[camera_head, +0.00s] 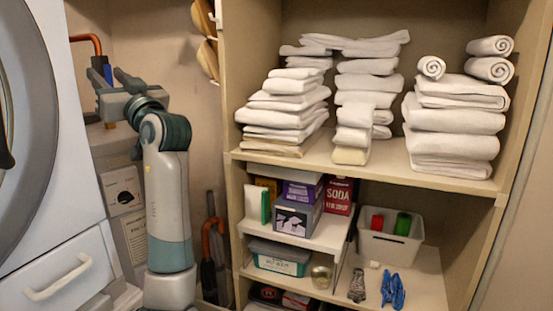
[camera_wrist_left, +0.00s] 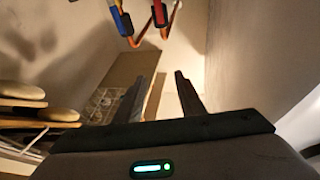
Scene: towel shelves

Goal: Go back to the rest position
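My left arm stands upright at the left of the head view, in front of the wall between the white washer and the shelf unit. My left gripper (camera_head: 106,80) is at the top of this arm, clear of the shelves. In the left wrist view its two dark fingers (camera_wrist_left: 159,92) are apart with nothing between them. White folded towels (camera_head: 286,106) lie in stacks on the upper shelf, and rolled towels (camera_head: 490,46) rest on the right stack. My right gripper is in neither view.
The white washer (camera_head: 55,150) is close on the left. The wooden shelf unit (camera_head: 235,190) is on the right, with boxes and a grey bin (camera_head: 388,248) below the towels. Orange-handled tools (camera_wrist_left: 140,22) hang beyond my fingers.

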